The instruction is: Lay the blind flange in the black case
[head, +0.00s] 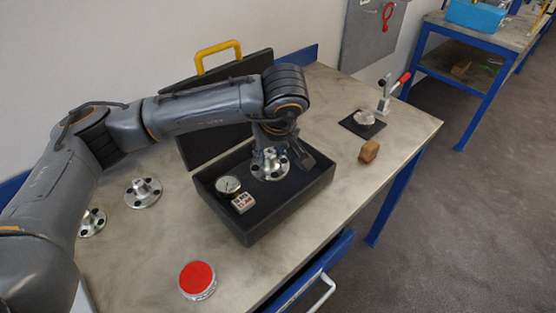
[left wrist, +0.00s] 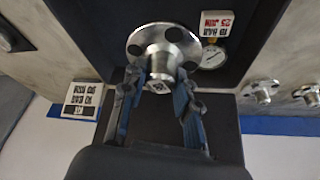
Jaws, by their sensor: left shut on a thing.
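The blind flange (head: 270,173) is a silver disc with bolt holes and a central hub. It is inside the black case (head: 290,212), toward the back right, at or close above the case floor; I cannot tell if it touches. My left gripper (head: 269,155) reaches down over it and is shut on its hub. In the left wrist view my left gripper (left wrist: 160,78) has its fingers on either side of the hub, and the flange (left wrist: 135,40) looks flat to the case floor. My right gripper is not in view.
In the case lie a round gauge (head: 228,185) and a small labelled box (head: 243,203). The open lid (head: 215,140) stands behind. Two similar flanges (head: 143,192) (head: 92,222) are at left, a red-topped disc (head: 197,280) in front, a wooden block (head: 369,151) and a toggle clamp (head: 385,98) at right.

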